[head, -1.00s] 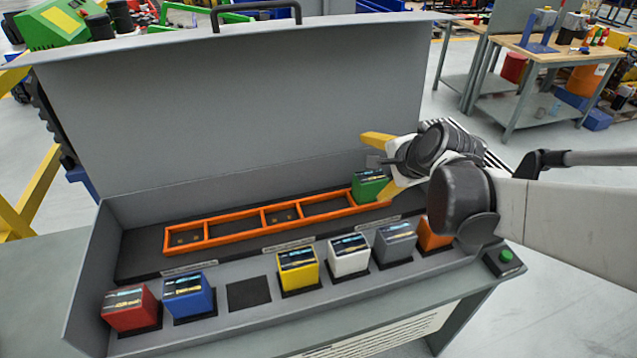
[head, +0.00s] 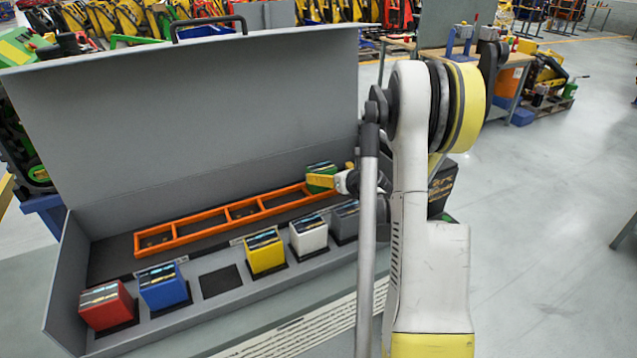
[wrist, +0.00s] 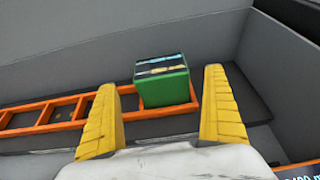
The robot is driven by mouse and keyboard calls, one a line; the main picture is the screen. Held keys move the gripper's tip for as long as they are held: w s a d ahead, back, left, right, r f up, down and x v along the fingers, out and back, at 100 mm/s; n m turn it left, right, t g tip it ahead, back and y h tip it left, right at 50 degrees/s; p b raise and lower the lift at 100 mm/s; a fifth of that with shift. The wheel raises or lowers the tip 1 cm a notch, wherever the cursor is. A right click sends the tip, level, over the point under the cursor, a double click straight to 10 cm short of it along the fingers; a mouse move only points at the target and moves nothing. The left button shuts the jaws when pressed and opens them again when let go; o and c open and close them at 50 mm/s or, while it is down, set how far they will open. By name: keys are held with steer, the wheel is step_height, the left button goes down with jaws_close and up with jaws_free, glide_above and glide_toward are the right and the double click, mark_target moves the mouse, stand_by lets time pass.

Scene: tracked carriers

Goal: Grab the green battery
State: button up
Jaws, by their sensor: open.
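The green battery (head: 318,178) sits upright in the right end compartment of the orange rack (head: 170,240), inside the open grey case. In the wrist view the green battery (wrist: 163,88) stands ahead of my gripper (wrist: 162,100), centred between the two yellow fingers. The fingers are apart, with gaps on both sides of the battery, and nothing is held. In the head view my gripper (head: 340,180) is beside the battery's right side, and my arm hides part of it. Whether the fingers reach around the battery is hard to tell.
Red (head: 108,305), blue (head: 163,287), yellow (head: 265,252), white (head: 308,236) and grey (head: 345,222) batteries stand in a front row. One black pad (head: 221,282) is empty. The raised lid (head: 200,120) stands behind the rack. My arm hides the case's right end.

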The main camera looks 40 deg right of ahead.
mark_target(321, 170)
steer(key=b+x, duration=0.2)
steer(key=x, duration=0.4)
steer(key=shift+w+d+f, duration=0.1)
steer(key=shift+w, duration=0.1)
steer(key=c, duration=1.4)
